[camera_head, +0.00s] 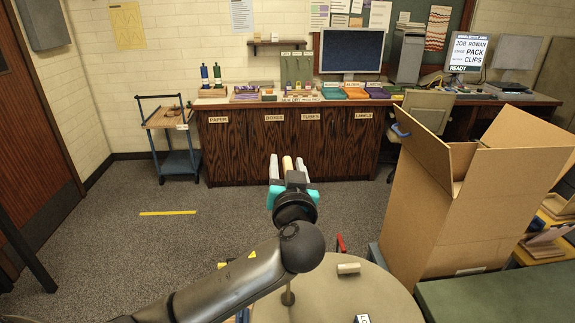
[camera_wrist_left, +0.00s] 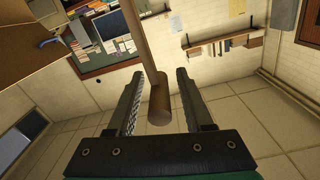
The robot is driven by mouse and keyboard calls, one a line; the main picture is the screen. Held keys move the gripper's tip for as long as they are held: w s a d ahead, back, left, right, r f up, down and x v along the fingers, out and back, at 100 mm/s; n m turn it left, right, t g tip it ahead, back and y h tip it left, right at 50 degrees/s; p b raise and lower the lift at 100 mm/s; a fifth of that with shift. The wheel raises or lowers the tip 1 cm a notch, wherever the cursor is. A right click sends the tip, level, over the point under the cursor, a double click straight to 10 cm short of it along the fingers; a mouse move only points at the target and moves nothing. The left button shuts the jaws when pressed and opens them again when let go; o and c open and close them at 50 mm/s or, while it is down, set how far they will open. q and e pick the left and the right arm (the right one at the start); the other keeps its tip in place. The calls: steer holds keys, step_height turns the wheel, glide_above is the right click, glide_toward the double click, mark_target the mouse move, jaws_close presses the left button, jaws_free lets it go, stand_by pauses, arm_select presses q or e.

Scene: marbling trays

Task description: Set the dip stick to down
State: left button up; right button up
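My left gripper (camera_head: 288,165) reaches forward over the round table, fingers pointing away from me. A pale wooden cylinder, which looks like the dip stick's handle (camera_head: 288,163), shows between its fingers. In the left wrist view the stick (camera_wrist_left: 158,100) has a thicker brown end between the two fingers (camera_wrist_left: 158,105), and a thinner rod runs from it to the top edge. Gaps show on both sides of it, so the fingers look open around it. A short post (camera_head: 289,297) stands on the table, partly behind my arm; whether it belongs to the stick is hidden. My right gripper is not in view.
The round grey table (camera_head: 390,295) carries a small wooden block (camera_head: 348,268) and a labelled piece (camera_head: 362,319). A red-handled item (camera_head: 340,243) is at its far edge. A large open cardboard box (camera_head: 450,215) stands close on the right. Floor (camera_head: 170,250) is clear at left.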

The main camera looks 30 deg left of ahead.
arm_select(q)
jaws_close()
stand_by(1.2)
